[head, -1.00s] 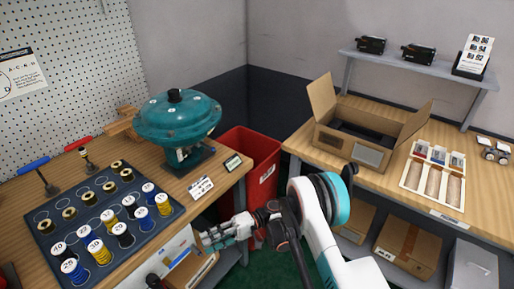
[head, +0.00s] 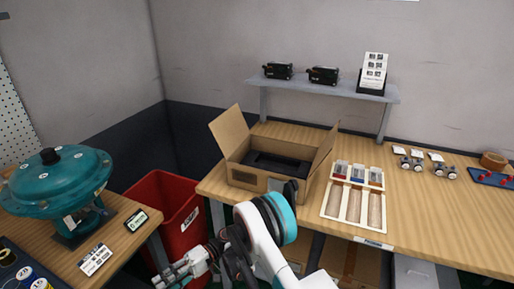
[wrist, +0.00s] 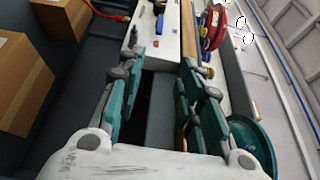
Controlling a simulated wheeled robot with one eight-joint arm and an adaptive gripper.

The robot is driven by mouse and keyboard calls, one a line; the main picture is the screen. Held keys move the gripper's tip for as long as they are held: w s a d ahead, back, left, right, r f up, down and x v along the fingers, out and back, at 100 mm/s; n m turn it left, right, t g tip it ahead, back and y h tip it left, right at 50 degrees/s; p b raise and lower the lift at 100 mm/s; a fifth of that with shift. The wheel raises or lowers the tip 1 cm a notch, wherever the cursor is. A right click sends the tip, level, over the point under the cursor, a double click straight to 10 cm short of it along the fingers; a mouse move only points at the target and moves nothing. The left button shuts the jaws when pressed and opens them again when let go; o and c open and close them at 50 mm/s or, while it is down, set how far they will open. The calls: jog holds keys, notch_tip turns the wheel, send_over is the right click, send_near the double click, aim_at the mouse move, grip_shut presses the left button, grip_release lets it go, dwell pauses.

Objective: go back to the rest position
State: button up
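My gripper (head: 178,272) hangs low at the bottom of the head view, in front of the red bin and between the two benches. In the wrist view my gripper (wrist: 160,78) shows two teal-padded fingers standing well apart, with nothing held between them. The teal valve actuator (head: 58,182) stands on the left bench, apart from my gripper. A teal round part also shows at the lower right of the wrist view, partly hidden by a finger.
The red bin (head: 165,205) stands between the benches, close to my arm. An open cardboard box (head: 240,150), a compartment tray (head: 352,218) and small fittings (head: 445,170) are on the right bench. A grey shelf (head: 320,88) holds two black devices. Boxes (wrist: 20,80) show in the wrist view.

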jog(key=w+d+r+m+t, duration=0.2)
jog(key=w+r+t, duration=0.15)
jog(key=r, duration=0.35)
jog(key=w+d+r+m+t, duration=0.1)
jog(key=w+r+m+t, duration=0.15)
jog(key=w+r, duration=0.35)
jog(key=d+r+m+t+h, duration=0.25)
jog(key=d+r+t, duration=0.25)
jog(key=d+r, duration=0.6)
jog(key=s+d+r+m+t+h, duration=0.1)
jog(key=s+d+r+t+h, duration=0.2)
jog(key=d, duration=0.5)
jog(key=s+d+r+t+h, duration=0.1)
jog(key=s+d+r+t, duration=0.2)
jog(key=d, duration=0.4)
jog(key=s+d+t+h, duration=0.1)
jog(key=s+d+h, duration=0.2)
jog(key=s+d, duration=0.3)
jog(key=s+d+t+h, duration=0.1)
jog(key=s+d+h, duration=0.2)
jog(key=s+d, duration=0.4)
jog(key=d+r, duration=0.1)
jog(key=d, duration=0.4)
jog(key=shift+d+m+t, duration=0.2)
jog(key=shift+m+t, duration=0.2)
jog(key=shift+s+a+h, duration=0.1)
jog(key=shift+h, duration=0.15)
